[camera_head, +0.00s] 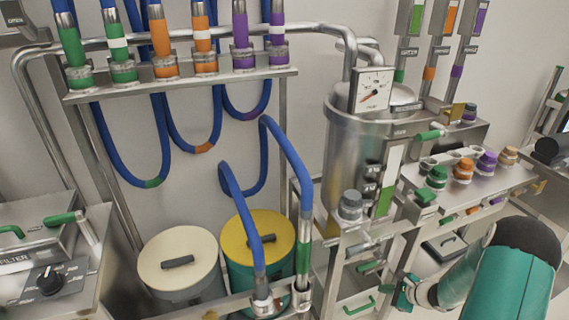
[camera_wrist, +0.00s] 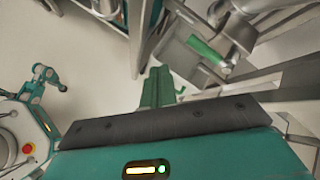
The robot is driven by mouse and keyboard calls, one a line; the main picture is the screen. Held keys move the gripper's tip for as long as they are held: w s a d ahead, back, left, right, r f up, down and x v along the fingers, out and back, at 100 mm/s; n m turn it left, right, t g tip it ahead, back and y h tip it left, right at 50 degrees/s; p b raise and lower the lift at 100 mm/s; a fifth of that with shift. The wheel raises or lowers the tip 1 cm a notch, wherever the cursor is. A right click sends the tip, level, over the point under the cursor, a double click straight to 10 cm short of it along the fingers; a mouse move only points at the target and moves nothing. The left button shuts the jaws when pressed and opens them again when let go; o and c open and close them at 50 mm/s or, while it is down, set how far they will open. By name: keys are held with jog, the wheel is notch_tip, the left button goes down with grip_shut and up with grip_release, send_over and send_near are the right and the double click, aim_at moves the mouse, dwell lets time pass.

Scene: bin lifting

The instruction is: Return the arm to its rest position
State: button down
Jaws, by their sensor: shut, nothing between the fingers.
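My arm (camera_head: 510,285) shows at the lower right of the head view, with a teal link, a dark rounded joint and a pale section reaching left toward a small teal end by the metal frame. In the wrist view my gripper (camera_wrist: 157,86) shows as two teal fingers pressed together. No object is held between them. The fingers point out over pale floor, apart from the metal parts around them.
A metal bench (camera_head: 475,185) with coloured knobs stands close behind my arm. A yellow-lidded bin (camera_head: 257,228) and a cream-lidded bin (camera_head: 178,250) stand under the hose rack. A steel tank (camera_head: 345,150) is at centre. Pale floor (camera_wrist: 95,75) is open left of the fingers.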

jog(key=s+a+r+n+g, duration=0.15)
jog(key=a+r+n, duration=0.3)
jog(key=r, duration=0.45)
jog(key=s+a+r+n+g, duration=0.15)
jog(key=a+r+n, duration=0.3)
jog(key=r, duration=0.45)
jog(key=s+a+r+n+g, duration=0.1)
jog(key=s+a+r+n, duration=0.3)
jog(key=r, duration=0.5)
jog(key=s+a+r+n+t+h, duration=0.1)
jog(key=s+a+r+n+h, duration=0.1)
jog(key=s+r, duration=0.5)
jog(key=s+a+r+n+t+h, duration=0.1)
jog(key=s+r+n+h, duration=0.3)
jog(key=s, duration=0.8)
notch_tip(320, 180, up, 4)
jog(key=a+n, duration=0.1)
jog(key=n, duration=0.1)
jog(key=shift+a+n, duration=0.35)
jog(key=shift+n, duration=0.05)
jog(key=shift+w+a, duration=0.1)
jog(key=shift+a, duration=0.1)
